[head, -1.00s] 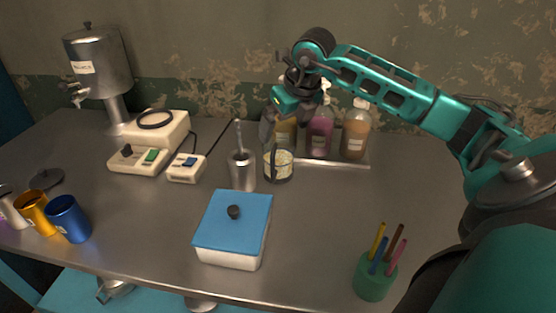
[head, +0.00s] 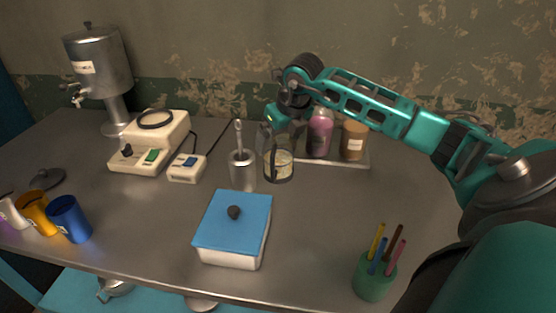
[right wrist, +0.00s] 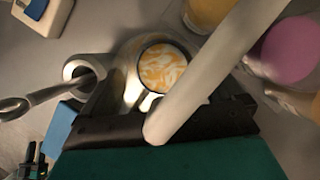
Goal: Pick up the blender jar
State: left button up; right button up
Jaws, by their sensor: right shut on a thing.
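The blender jar (head: 279,168) is a clear vessel with pale contents, upright on the table right of centre. In the right wrist view the jar (right wrist: 163,68) shows from above, with a swirled orange and white surface inside. My right gripper (head: 270,148) reaches down at the jar's left side and is shut on it. A pale bar crosses the right wrist view and hides part of the jar. I cannot tell whether the jar's bottom touches the table. My left gripper is not in view.
A metal cup with a utensil (head: 242,170) stands close left of the jar. Bottles (head: 320,135) stand on a tray behind right. A blue-lidded box (head: 234,228) is in front. A white appliance base with a black ring (head: 157,130) is at left.

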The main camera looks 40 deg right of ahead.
jog(key=shift+r, duration=0.15)
jog(key=c, duration=0.9)
